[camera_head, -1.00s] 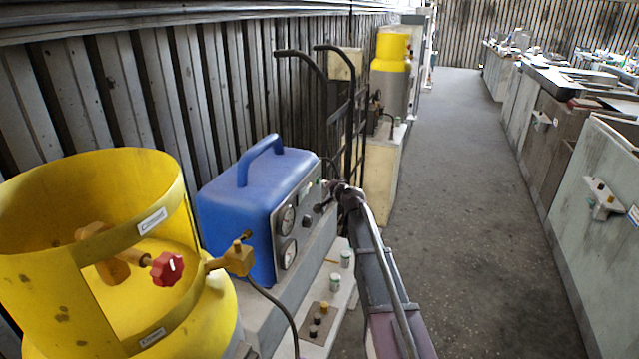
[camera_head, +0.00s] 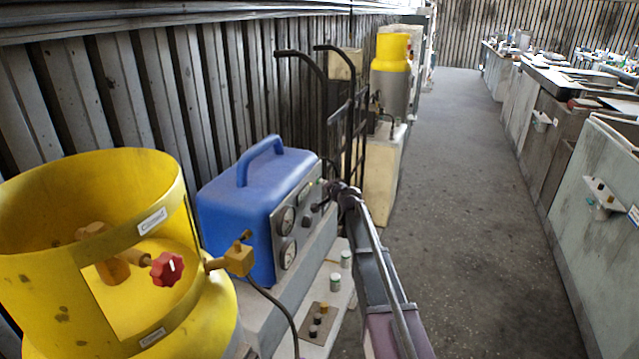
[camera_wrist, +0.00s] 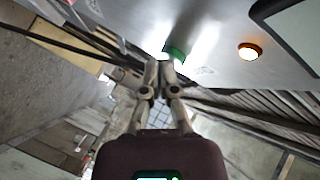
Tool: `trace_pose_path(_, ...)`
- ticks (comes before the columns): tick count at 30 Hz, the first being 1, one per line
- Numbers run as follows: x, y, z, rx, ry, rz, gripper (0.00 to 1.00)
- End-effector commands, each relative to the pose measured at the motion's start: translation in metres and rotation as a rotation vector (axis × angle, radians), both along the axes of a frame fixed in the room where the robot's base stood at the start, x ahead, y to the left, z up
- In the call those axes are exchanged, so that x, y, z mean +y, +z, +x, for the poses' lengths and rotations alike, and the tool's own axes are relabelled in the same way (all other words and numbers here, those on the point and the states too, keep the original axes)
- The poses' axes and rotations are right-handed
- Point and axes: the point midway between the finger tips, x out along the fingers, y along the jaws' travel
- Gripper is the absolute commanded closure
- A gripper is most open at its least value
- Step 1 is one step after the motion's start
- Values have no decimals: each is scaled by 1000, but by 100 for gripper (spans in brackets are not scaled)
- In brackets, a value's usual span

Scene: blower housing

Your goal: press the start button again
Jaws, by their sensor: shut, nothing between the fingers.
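The blue machine (camera_head: 245,205) with a top handle stands on a grey bench, its grey control panel (camera_head: 291,222) facing right. The panel carries two round gauges. In the wrist view the metal panel (camera_wrist: 215,35) fills the top, with a green button (camera_wrist: 176,52) and an orange-lit round button (camera_wrist: 250,52) to its right. My gripper (camera_wrist: 164,60) is shut and empty. Its fingertips overlap the lower left of the green button in that view; I cannot tell whether they touch it. In the head view my gripper (camera_head: 325,197) is close in front of the panel's upper right part.
A yellow cylinder (camera_head: 90,250) with a red valve knob (camera_head: 167,268) and a brass fitting stands at the near left. A black hose runs from it. A dark hand truck (camera_head: 350,130) and another yellow-topped cylinder (camera_head: 391,80) stand behind. The floor aisle (camera_head: 470,220) is clear.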

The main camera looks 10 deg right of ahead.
Motion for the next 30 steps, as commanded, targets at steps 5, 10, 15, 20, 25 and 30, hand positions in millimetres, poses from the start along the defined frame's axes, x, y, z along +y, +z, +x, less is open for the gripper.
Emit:
trace_pose_path(5, 0, 0, 0, 0, 0, 0, 100)
trace_pose_path(10, -3, 0, -2, 0, 0, 0, 100)
trace_pose_path(15, -7, 0, -4, 0, 0, 0, 100)
trace_pose_path(20, -8, 0, -5, 0, 0, 0, 100)
trace_pose_path(25, -8, 0, -5, 0, 0, 0, 100)
trace_pose_path(30, -10, 0, -6, 0, 0, 0, 100)
